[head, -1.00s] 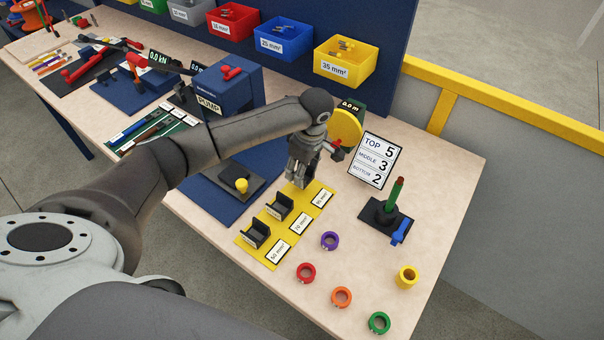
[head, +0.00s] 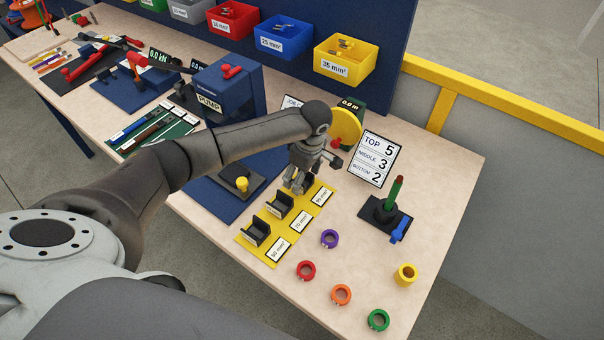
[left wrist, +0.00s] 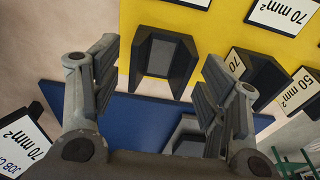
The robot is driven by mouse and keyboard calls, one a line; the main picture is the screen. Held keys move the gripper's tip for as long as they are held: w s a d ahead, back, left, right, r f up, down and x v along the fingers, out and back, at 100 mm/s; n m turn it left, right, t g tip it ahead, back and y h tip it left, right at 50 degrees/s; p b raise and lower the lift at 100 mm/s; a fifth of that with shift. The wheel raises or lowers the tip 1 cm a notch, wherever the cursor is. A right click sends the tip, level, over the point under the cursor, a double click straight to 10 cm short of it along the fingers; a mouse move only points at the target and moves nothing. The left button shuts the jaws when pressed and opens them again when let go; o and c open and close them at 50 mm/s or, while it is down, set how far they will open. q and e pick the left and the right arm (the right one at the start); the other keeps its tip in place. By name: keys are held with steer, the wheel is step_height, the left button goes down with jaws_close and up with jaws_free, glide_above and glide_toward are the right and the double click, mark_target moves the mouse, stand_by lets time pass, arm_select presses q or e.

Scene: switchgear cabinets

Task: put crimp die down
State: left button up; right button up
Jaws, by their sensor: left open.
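My left gripper (head: 296,182) is over the far end of the yellow die mat (head: 247,242), by the 95 mm² card (head: 322,195). Its fingers are spread in the left wrist view (left wrist: 160,95). A dark hollow block (left wrist: 165,62), apparently the crimp die, sits on the yellow mat beyond and between the fingertips, with gaps on both sides. A second dark block marked 70 (left wrist: 252,82) stands to its right. In the head view two dark blocks show, by the 70 mm² card (head: 279,205) and the 50 mm² card (head: 255,233). My right gripper is out of view.
The blue pump (head: 228,90) and a blue mat (head: 222,203) with a yellow-knobbed dark piece (head: 241,184) lie left of the gripper. A number sign (head: 375,158), a post stand (head: 385,212) and several coloured rings (head: 341,294) are to the right.

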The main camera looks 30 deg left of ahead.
mark_target(307, 185)
arm_select(q)
step_height(307, 185, up, 12)
steer(key=d+b, duration=0.2)
stand_by(0.4)
steer(key=shift+s, duration=0.1)
